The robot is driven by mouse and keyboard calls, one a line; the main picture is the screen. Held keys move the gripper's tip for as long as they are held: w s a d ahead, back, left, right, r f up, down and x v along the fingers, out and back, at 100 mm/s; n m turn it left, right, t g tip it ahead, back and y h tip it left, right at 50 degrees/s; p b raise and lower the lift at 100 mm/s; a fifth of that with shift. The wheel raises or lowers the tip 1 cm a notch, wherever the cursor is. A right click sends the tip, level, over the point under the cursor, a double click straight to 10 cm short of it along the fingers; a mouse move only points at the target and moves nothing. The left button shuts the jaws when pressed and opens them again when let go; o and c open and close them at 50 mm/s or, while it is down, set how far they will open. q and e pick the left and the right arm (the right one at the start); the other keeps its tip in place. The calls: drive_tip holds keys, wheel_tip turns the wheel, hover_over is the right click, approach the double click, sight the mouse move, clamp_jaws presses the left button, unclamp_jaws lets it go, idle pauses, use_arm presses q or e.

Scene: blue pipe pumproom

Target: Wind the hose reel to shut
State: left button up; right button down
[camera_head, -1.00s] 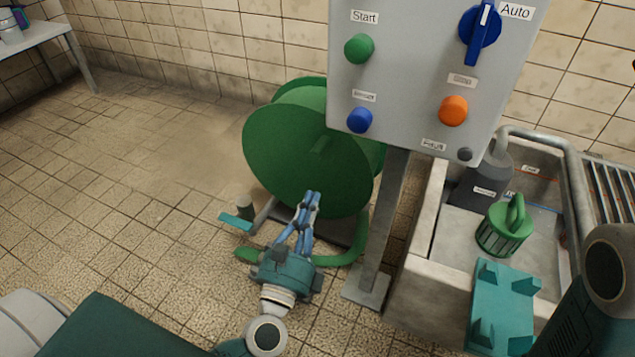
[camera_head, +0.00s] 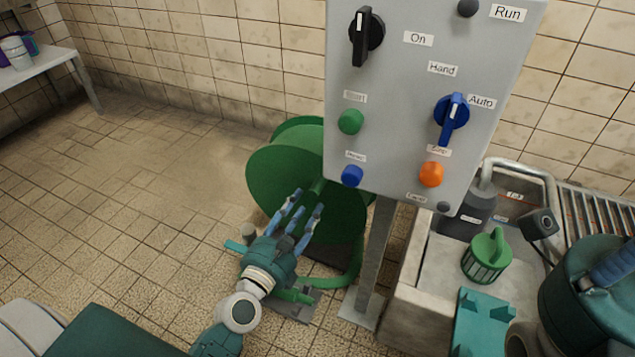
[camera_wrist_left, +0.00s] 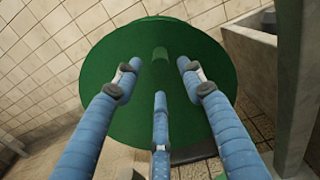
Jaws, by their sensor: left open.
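The green hose reel (camera_head: 277,180) stands on the floor behind and left of the control panel's post. Its round side disc faces me, and a short green handle (camera_wrist_left: 160,54) sticks out of it in the left wrist view. My left gripper (camera_head: 302,208) is open in front of the disc, its blue fingers spread and pointing at the reel. In the left wrist view the fingers frame the handle, which lies beyond the fingertips with nothing between them. A green hose (camera_head: 354,268) curves along the floor beside the reel. My right gripper is not clearly in view.
A grey control panel (camera_head: 400,70) with knobs and buttons hangs on a post (camera_head: 375,262) close to the reel's right. A stone sink (camera_head: 420,265) with a green strainer basket (camera_head: 486,257) stands at the right. The tiled floor at left is clear.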

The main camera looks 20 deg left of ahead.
sight(312, 194)
use_arm(q)
drive_tip(key=w+b, duration=0.1)
drive_tip(key=w, duration=0.7)
drive_tip(key=shift+w+d, duration=0.15)
drive_tip(key=shift+w, duration=0.05)
clamp_jaws()
